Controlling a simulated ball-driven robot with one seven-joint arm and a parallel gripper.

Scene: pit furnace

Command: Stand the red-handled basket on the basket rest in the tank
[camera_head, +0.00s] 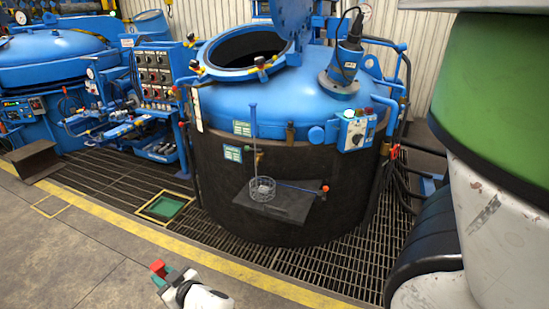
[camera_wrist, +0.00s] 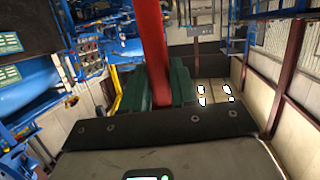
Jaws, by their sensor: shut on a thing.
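My gripper (camera_head: 160,274) is at the bottom of the head view, in front of the tank and low over the floor side of the yellow line. In the wrist view my gripper (camera_wrist: 158,90) has its green jaws shut on a thick red handle (camera_wrist: 151,40). A small red part of the handle (camera_head: 157,266) shows at the jaws in the head view. The basket under this handle is not visible in either view. The blue-topped tank (camera_head: 290,95) stands beyond, with its round hatch (camera_head: 248,48) open. The hatch is dark inside, and the basket rest cannot be seen.
A wire basket (camera_head: 262,190) with a tall blue rod stands on a dark shelf (camera_head: 290,208) on the tank's front. The raised lid (camera_head: 291,15) and a blue motor (camera_head: 345,65) flank the hatch. Open grating (camera_head: 110,185) surrounds the tank.

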